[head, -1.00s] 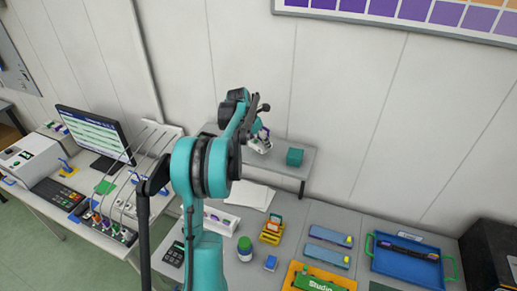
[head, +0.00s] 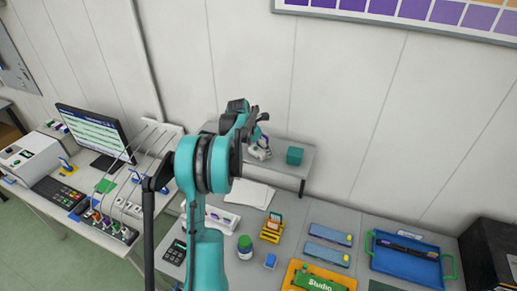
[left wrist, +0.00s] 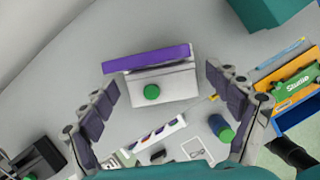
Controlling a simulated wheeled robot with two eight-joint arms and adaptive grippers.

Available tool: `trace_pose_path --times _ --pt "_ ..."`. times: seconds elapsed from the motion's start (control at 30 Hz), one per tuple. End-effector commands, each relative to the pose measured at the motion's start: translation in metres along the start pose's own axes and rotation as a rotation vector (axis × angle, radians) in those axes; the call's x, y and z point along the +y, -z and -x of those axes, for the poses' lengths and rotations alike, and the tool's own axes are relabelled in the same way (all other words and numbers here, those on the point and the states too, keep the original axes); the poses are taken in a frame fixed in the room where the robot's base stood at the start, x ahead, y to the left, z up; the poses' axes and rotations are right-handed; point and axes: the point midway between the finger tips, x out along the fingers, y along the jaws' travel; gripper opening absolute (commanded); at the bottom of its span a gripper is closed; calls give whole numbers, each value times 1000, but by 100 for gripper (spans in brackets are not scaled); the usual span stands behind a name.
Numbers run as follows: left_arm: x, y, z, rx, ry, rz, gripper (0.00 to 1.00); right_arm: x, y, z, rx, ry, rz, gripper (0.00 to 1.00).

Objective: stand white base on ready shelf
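A white block-like item (head: 260,152), which I take to be the white base, is on the grey shelf (head: 284,168) against the wall. In the left wrist view the white item (left wrist: 163,84) has a purple band along one side and a green round spot. My left gripper (head: 254,132) is over the shelf, just above the item. In the left wrist view its two fingers (left wrist: 165,105) are spread wide on either side of the item, with gaps between. The item's underside is hidden. My right gripper is not in view.
A teal cube (head: 295,156) stands on the shelf right of the item. Below are a white paper (head: 250,192), a green-capped bottle (head: 245,247), a yellow holder (head: 271,228) and a blue tray (head: 405,264). The wall is close behind the shelf.

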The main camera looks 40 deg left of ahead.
Motion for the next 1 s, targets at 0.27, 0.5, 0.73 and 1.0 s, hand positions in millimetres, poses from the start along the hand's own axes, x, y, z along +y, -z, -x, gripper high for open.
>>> trace_pose_path --times 0.27,0.5,0.73,1.0 --pt "0 -1 12 0 0 1 89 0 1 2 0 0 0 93" --pt "0 -1 62 0 0 2 89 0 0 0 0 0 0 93" --pt "0 -1 106 0 0 1 89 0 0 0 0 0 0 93" --pt "-1 -1 123 0 0 -5 89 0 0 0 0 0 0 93"
